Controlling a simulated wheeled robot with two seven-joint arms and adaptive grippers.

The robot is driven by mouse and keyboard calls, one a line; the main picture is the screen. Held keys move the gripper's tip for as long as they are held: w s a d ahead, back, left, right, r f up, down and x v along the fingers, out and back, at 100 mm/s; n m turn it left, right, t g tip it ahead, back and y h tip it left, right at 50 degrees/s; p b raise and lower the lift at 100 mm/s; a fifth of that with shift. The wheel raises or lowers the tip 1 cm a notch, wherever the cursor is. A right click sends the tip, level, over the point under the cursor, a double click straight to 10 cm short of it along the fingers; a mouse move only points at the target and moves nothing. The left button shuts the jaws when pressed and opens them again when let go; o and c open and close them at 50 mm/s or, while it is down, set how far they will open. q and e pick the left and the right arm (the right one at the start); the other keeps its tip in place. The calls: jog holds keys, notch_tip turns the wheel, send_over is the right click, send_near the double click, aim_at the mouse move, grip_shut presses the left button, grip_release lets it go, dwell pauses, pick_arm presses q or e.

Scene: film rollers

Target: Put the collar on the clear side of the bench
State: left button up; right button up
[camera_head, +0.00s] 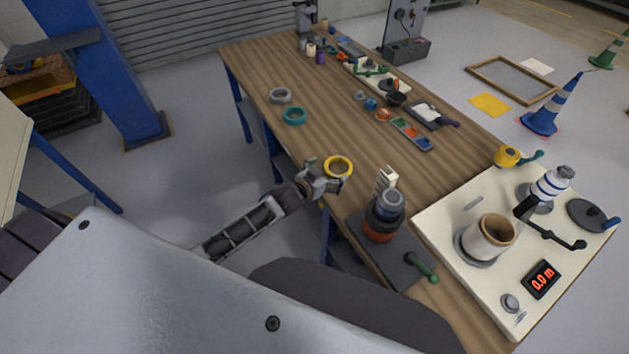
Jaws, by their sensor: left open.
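Three ring-shaped collars lie on the left edge side of the wooden bench (300,75): a grey ring (280,96), a teal ring (294,116) and a yellow ring (338,167). I cannot tell from the picture which one the task calls the collar. My left gripper (329,178) is open at the bench's near left edge, right beside the yellow ring. Its fingers overlap the ring's lower left in view, and I cannot tell whether they touch it. The yellow ring lies flat on the wood. My right gripper is not in view.
A dark plate bears a stack of dark and orange rings (383,218) and a green-handled lever (427,268). A cream winding machine (450,215) with a tan roller (488,236) fills the near right. Small parts and tools line the far right. Bare wood lies between.

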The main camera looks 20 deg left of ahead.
pick_arm(q)
jog(key=v, duration=0.8)
dwell(0.4)
jog(key=shift+s+r, duration=0.15)
